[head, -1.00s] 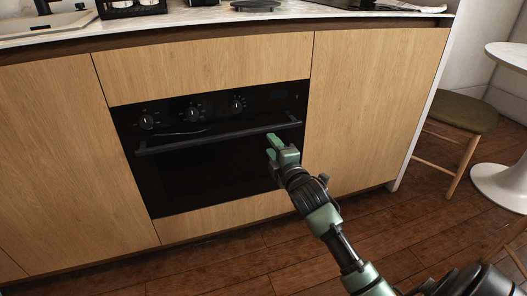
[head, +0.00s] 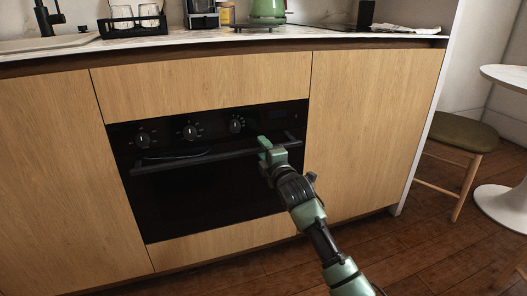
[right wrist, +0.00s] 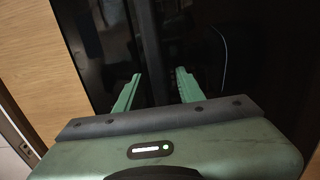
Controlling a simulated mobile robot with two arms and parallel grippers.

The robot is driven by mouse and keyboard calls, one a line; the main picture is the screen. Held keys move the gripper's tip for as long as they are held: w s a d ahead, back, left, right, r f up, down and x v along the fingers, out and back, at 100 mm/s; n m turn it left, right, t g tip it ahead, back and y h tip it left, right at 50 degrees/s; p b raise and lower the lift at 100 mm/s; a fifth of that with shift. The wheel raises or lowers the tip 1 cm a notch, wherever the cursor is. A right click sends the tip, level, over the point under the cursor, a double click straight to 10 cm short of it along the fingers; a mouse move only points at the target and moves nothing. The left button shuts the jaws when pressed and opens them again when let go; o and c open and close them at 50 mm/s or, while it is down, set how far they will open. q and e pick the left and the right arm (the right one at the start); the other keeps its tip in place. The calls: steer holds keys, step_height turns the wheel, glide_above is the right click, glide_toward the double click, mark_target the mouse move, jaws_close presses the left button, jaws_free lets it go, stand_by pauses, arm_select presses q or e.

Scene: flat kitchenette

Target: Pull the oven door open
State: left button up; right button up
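The black built-in oven (head: 205,200) sits in the wooden cabinet front, and its door looks closed. Its bar handle (head: 190,160) runs across the top of the door, below the knobs. My right gripper (head: 266,148) is at the right part of the handle and hides a piece of it. In the right wrist view, its two green fingers (right wrist: 157,90) are apart, and a dark bar, seemingly the handle (right wrist: 147,45), runs between them. Whether the fingers touch it I cannot tell. My left gripper is not in view.
Three knobs (head: 190,132) sit above the handle. The countertop (head: 200,45) holds a green kettle (head: 268,10) and a glass rack (head: 133,22). A stool (head: 462,135) and white table (head: 505,195) stand to the right. The wooden floor (head: 230,275) before the oven looks clear.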

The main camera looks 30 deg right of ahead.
jaws_close()
steer(key=shift+f, duration=0.1)
stand_by(1.2)
